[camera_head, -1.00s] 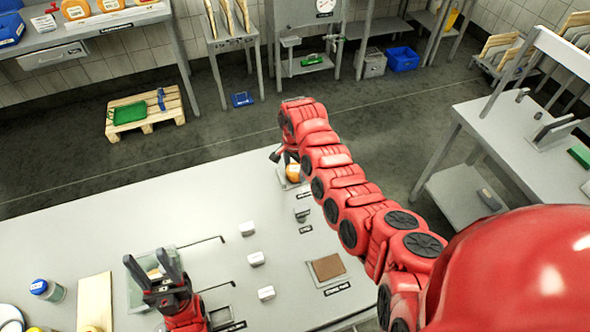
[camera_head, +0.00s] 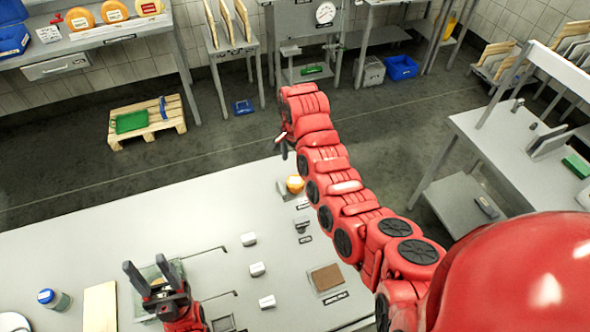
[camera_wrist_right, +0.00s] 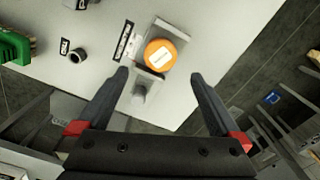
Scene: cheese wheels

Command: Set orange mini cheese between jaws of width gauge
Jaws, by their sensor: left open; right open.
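The orange mini cheese (camera_head: 295,184), round with a pale label, sits at the far right corner of the grey table. In the right wrist view the cheese (camera_wrist_right: 160,56) rests on the grey width gauge (camera_wrist_right: 176,33), with grey jaw parts on two opposite sides of it. Whether both jaws touch it I cannot tell. My right gripper (camera_wrist_right: 158,76) is open and empty above the gauge, its fingertips apart from the cheese. In the head view the arm partly hides this spot. My left gripper (camera_head: 152,274) is open and empty, pointing up over the table's left part.
Several small white blocks (camera_head: 257,269) stand mid-table near thin black rods. A brown pad (camera_head: 326,277) lies at the right and a clear container (camera_head: 143,281) is behind my left gripper. A jar (camera_head: 53,299) and a pale board (camera_head: 100,305) are at the left. The table's far left is clear.

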